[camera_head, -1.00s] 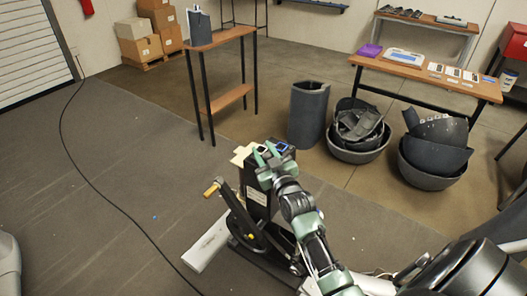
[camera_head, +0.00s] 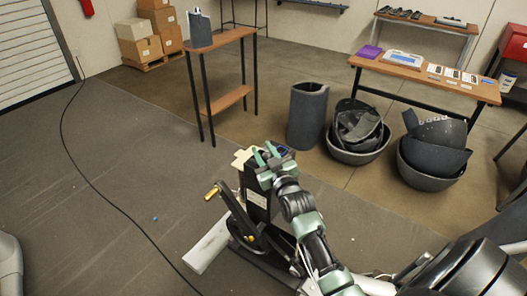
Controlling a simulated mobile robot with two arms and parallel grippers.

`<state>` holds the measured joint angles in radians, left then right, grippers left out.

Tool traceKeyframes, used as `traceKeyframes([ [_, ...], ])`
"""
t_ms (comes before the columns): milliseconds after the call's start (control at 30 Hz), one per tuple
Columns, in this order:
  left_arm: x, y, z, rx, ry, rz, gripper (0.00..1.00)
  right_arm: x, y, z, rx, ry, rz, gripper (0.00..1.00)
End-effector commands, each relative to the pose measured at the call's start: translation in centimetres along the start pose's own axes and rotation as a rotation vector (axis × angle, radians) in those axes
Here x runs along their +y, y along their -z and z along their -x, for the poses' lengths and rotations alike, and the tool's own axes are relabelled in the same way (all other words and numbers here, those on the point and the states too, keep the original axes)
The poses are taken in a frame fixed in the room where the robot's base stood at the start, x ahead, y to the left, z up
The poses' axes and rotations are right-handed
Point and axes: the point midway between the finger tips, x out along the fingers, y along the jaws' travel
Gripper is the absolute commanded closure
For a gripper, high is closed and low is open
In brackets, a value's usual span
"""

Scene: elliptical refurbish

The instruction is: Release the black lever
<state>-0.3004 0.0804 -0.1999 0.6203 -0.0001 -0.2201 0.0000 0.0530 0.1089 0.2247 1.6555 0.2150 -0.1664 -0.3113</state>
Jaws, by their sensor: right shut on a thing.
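A dark upright machine (camera_head: 256,197) with a pale plate (camera_head: 242,158) at its top stands on the floor in the middle of the view. A black crank arm (camera_head: 234,210) with a tan handle (camera_head: 212,191) projects from its left side. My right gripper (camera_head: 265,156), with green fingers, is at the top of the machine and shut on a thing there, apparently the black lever. The fingers mostly hide what they hold. My left gripper is not in view.
A grey cylinder (camera_head: 307,116) and two tubs (camera_head: 358,155) (camera_head: 428,180) of dark parts stand behind the machine. A small side table (camera_head: 228,36) and a long workbench (camera_head: 430,82) are farther back. A black cable (camera_head: 100,186) crosses the open floor at left.

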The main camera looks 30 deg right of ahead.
Motion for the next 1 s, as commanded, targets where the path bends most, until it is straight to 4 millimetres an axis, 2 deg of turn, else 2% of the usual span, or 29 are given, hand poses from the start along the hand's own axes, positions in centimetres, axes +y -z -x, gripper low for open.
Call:
traceKeyframes([
  [33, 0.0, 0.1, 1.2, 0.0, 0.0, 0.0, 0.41, 0.3, 1.4, -0.1, 0.006, -0.002, 0.0, 1.0],
  [333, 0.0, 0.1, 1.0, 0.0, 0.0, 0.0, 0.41, 0.4, 1.6, -0.1, 0.013, -0.004, 0.0, 1.0],
  [367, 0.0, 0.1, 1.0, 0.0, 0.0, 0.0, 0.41, 0.4, 1.6, -0.1, 0.013, -0.004, 0.0, 0.63],
  [400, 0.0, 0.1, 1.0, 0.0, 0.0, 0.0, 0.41, 0.4, 1.6, -0.1, 0.013, -0.004, 0.0, 0.52],
  [433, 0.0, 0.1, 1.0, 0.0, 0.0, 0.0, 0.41, 0.4, 1.6, -0.1, 0.013, -0.003, 0.0, 0.47],
  [767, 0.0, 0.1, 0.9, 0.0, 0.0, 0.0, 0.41, 0.3, 1.2, 0.1, 0.006, -0.002, 0.0, 0.47],
  [867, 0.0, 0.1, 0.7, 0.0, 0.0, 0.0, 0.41, 0.2, 1.1, 1.1, 0.007, -0.001, 0.0, 0.47],
  [1000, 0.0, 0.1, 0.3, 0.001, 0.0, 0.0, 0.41, 0.2, 1.0, 3.5, 0.006, -0.002, 0.001, 0.47],
])
